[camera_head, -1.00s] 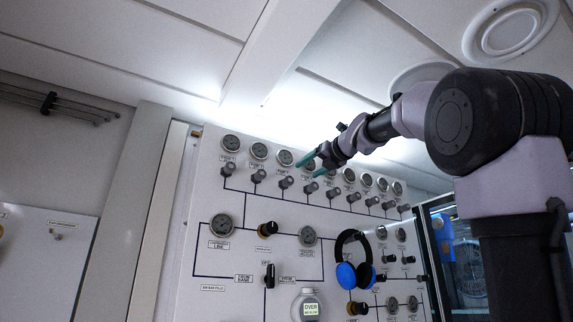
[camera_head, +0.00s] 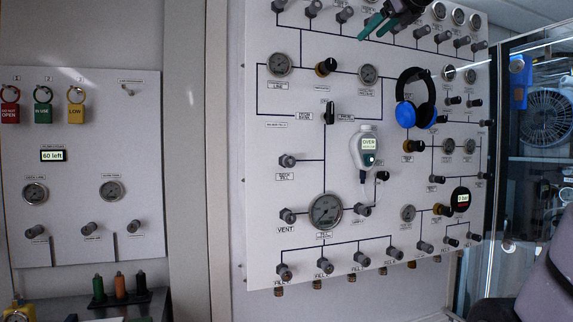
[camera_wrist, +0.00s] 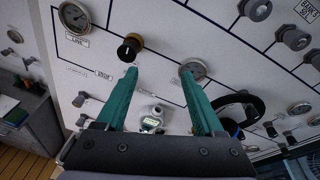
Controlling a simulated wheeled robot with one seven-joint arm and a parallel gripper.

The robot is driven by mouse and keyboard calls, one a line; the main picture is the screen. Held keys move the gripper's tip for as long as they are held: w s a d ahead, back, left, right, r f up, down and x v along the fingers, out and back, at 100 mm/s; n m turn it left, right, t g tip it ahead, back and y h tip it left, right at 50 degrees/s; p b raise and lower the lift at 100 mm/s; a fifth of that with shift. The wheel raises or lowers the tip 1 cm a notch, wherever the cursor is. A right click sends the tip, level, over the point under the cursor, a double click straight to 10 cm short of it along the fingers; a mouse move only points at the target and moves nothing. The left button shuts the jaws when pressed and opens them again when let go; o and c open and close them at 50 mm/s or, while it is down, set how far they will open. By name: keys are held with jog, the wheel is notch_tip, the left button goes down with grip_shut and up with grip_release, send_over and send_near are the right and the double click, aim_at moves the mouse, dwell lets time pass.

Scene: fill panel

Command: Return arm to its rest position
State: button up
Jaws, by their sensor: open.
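My gripper (camera_head: 372,24) shows at the top of the head view, in front of the upper part of the white fill panel (camera_head: 262,200). Its two green fingers are apart with nothing between them. In the wrist view my gripper (camera_wrist: 160,92) is also open and empty, with the panel's gauges and knobs beyond it. A dark part of my arm shows at the lower right of the head view.
Blue-and-black headphones (camera_head: 416,98) hang on the panel, right of a grey handheld meter (camera_head: 366,150). A left board (camera_head: 80,180) carries red, green and yellow tags. A glass-doored cabinet (camera_head: 540,150) with a fan stands at right. Bottles stand on a low bench (camera_head: 130,305).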

jog(key=s+f+n+g+h, duration=0.1)
jog(key=s+f+n, duration=0.3)
jog(key=f, duration=0.6)
jog(key=s+f+n+g, duration=0.3)
jog(key=f+n, duration=0.5)
jog(key=f, duration=0.3)
jog(key=shift+s+n+h, duration=0.35)
jog(key=shift+n+h, duration=0.05)
jog(key=shift+o, duration=1.3)
jog(key=s+d+f+n+g, duration=0.1)
jog(key=s+f+n, duration=0.3)
jog(key=f, duration=0.4)
jog(key=s+f+n+g+h, duration=0.1)
jog(key=s+f+n+g, duration=0.1)
jog(key=s+f+n, duration=0.3)
notch_tip(320, 180, down, 4)
jog(key=shift+d+r+n+g, duration=0.15)
jog(key=shift+d+n+g, duration=0.2)
jog(key=shift+n, duration=0.55)
jog(key=shift+o, duration=1.2)
jog(key=shift+s+d+f+n+h, duration=0.1)
jog(key=shift+s+f+n+h, duration=0.2)
jog(key=shift+f, duration=0.05)
jog(key=shift+w+r, duration=0.1)
